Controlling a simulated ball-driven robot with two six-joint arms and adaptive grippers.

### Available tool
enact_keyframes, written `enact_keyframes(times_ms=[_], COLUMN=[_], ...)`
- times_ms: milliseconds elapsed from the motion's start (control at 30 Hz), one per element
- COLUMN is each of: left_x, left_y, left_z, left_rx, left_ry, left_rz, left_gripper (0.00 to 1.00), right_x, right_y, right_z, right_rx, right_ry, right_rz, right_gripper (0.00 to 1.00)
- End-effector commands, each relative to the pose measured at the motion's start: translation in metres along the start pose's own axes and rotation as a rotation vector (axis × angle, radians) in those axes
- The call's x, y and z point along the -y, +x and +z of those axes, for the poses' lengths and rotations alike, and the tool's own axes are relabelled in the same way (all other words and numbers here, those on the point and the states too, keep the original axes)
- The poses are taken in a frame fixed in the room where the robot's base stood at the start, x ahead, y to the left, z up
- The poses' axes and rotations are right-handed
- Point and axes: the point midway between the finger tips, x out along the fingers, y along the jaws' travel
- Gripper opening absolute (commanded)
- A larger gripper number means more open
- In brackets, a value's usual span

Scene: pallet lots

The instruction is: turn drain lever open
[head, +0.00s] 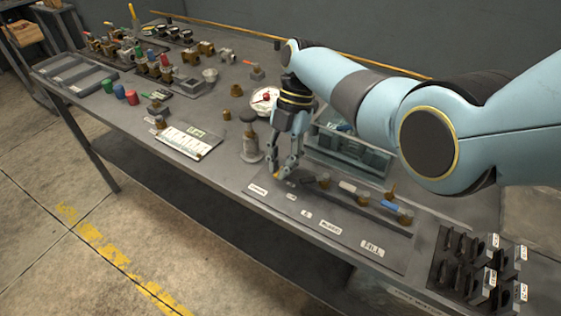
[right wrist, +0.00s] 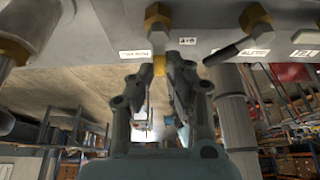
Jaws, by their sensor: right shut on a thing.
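A valve panel (head: 318,223) with several labelled brass valves lies on the bench below my right arm. My right gripper (head: 284,172) points down at its left end. My left gripper is not in view.
A clear-walled box (head: 350,153) stands just behind the panel. A grey bottle-like part (head: 250,143) and a round gauge (head: 264,100) are close on the left. A black rack (head: 470,270) of labelled pieces is at the right.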

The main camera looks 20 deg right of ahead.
Motion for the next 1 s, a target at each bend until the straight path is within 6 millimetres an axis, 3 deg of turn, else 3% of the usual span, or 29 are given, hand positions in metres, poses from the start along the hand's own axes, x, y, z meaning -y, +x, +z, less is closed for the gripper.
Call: enact_keyframes(times_ms=[167,200,367,733,1000], left_x=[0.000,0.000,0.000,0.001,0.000], left_y=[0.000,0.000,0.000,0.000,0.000], left_z=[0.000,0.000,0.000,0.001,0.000], left_rx=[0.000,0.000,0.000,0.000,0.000], left_ry=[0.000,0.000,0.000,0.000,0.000], left_rz=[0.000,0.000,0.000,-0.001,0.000], left_gripper=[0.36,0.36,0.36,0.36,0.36], right_x=[0.001,0.001,0.001,-0.001,0.000], right_y=[0.002,0.002,0.001,-0.009,-0.065], right_z=[-0.001,-0.001,-0.001,0.001,0.001], right_rx=[-0.003,-0.003,-0.002,0.001,0.003], right_ry=[0.000,0.000,0.001,0.001,0.000], right_rz=[-0.002,-0.002,-0.001,0.002,0.002], right_gripper=[0.00,0.16,0.36,0.36,0.36])
